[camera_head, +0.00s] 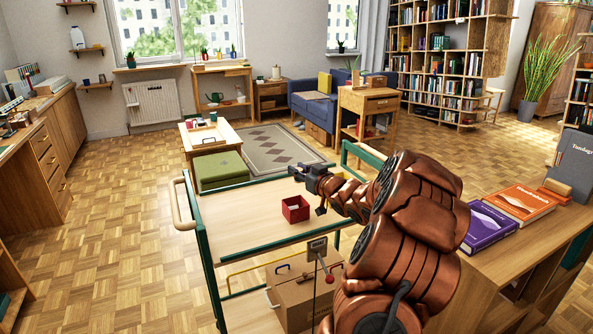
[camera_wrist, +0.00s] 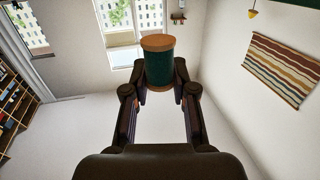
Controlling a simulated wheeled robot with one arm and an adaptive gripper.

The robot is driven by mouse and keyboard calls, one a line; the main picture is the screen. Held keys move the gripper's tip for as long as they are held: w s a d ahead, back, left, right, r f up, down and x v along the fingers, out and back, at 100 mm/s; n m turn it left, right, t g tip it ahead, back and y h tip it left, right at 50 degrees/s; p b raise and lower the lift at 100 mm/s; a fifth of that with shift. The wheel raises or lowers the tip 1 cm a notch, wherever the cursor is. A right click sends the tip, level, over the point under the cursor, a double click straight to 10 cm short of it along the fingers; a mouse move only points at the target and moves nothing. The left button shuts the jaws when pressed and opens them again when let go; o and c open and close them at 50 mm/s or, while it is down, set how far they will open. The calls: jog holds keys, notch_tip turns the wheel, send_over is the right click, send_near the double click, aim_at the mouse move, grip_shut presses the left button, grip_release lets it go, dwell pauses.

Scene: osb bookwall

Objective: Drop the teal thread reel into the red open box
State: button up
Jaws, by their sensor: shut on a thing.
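The teal thread reel (camera_wrist: 158,65) has pale wooden ends and stands upright between my fingertips in the wrist view. My gripper (camera_wrist: 160,84) is shut on it, one finger on each side. In the head view my gripper (camera_head: 301,172) reaches in from the right over the cart, near the red open box. I cannot make out the reel clearly there. The red open box (camera_head: 295,214) stands on the pale top of the green-framed cart (camera_head: 238,214). It looks empty as far as I can see inside.
The cart top around the box is mostly clear. A cardboard box (camera_head: 295,300) sits on the cart's lower shelf. Purple (camera_head: 487,229) and orange (camera_head: 520,204) books lie on the wooden desk at the right. A green-cushioned stool (camera_head: 221,169) stands behind the cart.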

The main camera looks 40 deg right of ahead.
jog(key=shift+f+b, duration=0.95)
jog(key=shift+f, duration=0.45)
jog(key=shift+a, duration=0.1)
jog(key=o, duration=1)
jog(key=shift+c, duration=0.2)
jog(key=shift+s, duration=0.1)
jog(key=s+a, duration=0.1)
jog(key=s, duration=1)
jog(key=shift+s+a+r, duration=0.3)
jog(key=shift+a, duration=0.05)
